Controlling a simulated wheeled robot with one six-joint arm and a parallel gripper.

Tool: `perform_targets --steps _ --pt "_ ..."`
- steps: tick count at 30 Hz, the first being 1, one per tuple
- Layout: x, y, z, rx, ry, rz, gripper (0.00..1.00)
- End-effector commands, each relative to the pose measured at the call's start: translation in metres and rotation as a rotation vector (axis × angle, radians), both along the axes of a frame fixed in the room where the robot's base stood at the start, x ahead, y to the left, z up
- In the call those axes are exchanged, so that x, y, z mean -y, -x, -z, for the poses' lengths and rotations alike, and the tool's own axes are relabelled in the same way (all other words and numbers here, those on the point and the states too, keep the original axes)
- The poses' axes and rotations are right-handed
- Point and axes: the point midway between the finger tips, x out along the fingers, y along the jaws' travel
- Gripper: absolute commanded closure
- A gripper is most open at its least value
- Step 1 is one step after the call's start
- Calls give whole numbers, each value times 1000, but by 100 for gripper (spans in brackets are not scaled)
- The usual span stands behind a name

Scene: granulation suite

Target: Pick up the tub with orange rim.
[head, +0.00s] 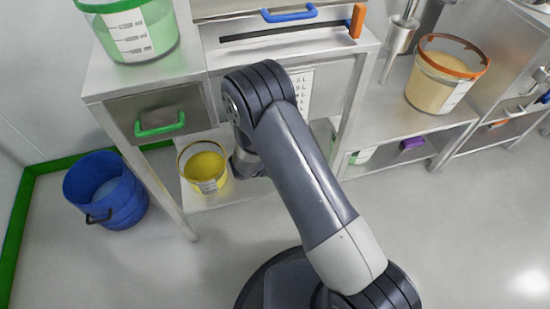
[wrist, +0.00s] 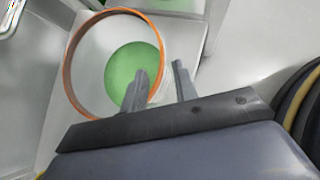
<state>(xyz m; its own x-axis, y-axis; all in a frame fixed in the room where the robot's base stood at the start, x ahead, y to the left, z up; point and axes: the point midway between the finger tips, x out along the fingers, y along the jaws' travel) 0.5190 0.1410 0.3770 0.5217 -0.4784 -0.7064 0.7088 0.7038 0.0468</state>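In the wrist view a clear tub with an orange rim (wrist: 68,84) and green contents stands on a pale grey surface. My gripper (wrist: 160,67) is open at its right side. One finger appears over the inside of the tub and the other outside, with the rim's right edge between them. I cannot tell whether either finger touches the wall. In the head view my arm hides the gripper. Another orange-rimmed tub (head: 440,85), with tan contents, stands on the steel bench at the right.
A yellow-filled tub (head: 203,167) stands on the lower shelf, left of my arm. A partly hidden tub (head: 362,156) with green shows right of it. A large green-rimmed tub (head: 136,32) stands on the upper bench. A blue bucket (head: 105,192) is on the floor at left.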

Motion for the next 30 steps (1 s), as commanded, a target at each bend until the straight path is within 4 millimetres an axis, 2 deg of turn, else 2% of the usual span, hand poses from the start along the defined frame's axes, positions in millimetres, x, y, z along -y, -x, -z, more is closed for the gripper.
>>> perform_targets --steps 6,12,15,24,30 --pt "13 -13 0 2 0 4 72" --pt "28 -29 27 -1 0 2 72" --pt "33 -35 33 0 0 1 72" --pt "35 -38 35 0 0 0 72" --pt "35 -37 35 0 0 0 88"
